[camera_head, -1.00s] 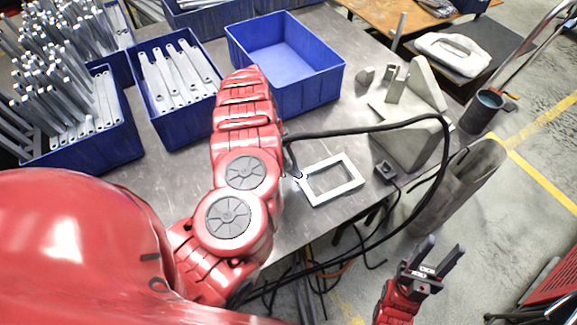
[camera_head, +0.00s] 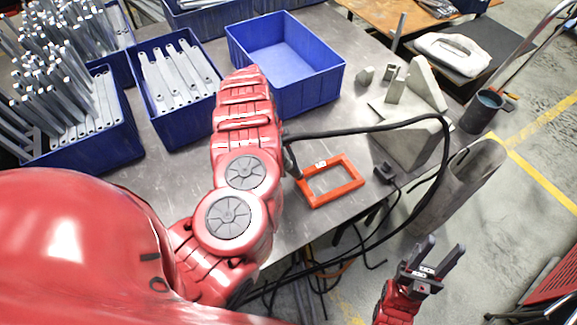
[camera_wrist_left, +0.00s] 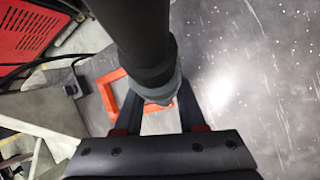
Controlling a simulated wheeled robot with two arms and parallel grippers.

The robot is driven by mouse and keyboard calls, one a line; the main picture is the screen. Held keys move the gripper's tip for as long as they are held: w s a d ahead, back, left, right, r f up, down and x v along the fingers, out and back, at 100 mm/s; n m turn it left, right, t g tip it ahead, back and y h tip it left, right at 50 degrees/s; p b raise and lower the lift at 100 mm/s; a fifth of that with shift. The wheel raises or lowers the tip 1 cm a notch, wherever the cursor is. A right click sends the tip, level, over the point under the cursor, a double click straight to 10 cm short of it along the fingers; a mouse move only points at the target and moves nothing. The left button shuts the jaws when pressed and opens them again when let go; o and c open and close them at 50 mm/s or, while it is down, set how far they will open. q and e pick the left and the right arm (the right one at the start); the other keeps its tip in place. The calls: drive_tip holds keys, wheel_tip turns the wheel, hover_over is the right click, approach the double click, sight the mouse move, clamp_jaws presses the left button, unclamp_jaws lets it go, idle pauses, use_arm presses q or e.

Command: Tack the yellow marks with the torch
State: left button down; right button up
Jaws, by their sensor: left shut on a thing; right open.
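A rectangular frame (camera_head: 345,189) lies on the metal table (camera_head: 180,180). It looks orange-red, with a small pale patch on its far bar. No yellow marks can be made out. My left gripper (camera_wrist_left: 158,104) is shut on the dark torch (camera_wrist_left: 143,40), which fills the middle of the left wrist view. The frame also shows there, behind the torch (camera_wrist_left: 108,94). In the head view the torch (camera_head: 291,160) stands at the frame's left side; my red arm hides the gripper. Whether its tip touches the frame cannot be told. My right gripper (camera_head: 442,250) is open and empty, off the table's right side.
A black cable (camera_head: 375,127) loops right from the torch. An empty blue bin (camera_head: 335,85) stands behind the frame. Blue bins of grey strips (camera_head: 150,128) stand left. A grey bracket fixture (camera_head: 405,125) and a small dark block (camera_head: 384,172) sit right of the frame.

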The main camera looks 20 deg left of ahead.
use_arm(q)
drive_tip(key=shift+r+p, duration=0.6)
drive_tip(key=shift+r, duration=0.05)
wheel_tip(320, 180, up, 5)
drive_tip(key=p, duration=0.3)
drive_tip(key=shift+f, duration=0.1)
idle(0.4)
